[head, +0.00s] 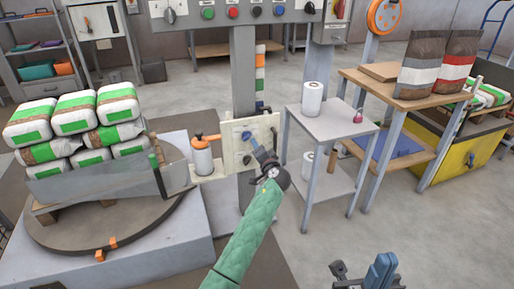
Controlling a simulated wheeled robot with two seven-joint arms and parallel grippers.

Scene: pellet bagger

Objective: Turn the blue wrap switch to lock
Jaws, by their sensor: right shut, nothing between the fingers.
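The cream control panel (236,152) stands on the grey post in the middle of the head view. A small blue switch (246,135) shows on its upper face; its setting is too small to read. My left gripper (261,150), on the green-sleeved arm, points at the panel just below and right of the blue switch. Its fingers are seen from behind, so their opening and any contact with the panel cannot be told.
Left of the panel, white and green bags (74,113) are stacked on a round turntable (110,232). An orange-topped roll (202,156) sits beside the panel. A grey side table (335,122) and a wooden bench (375,85) stand at the right. An overhead button box (230,14) spans above.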

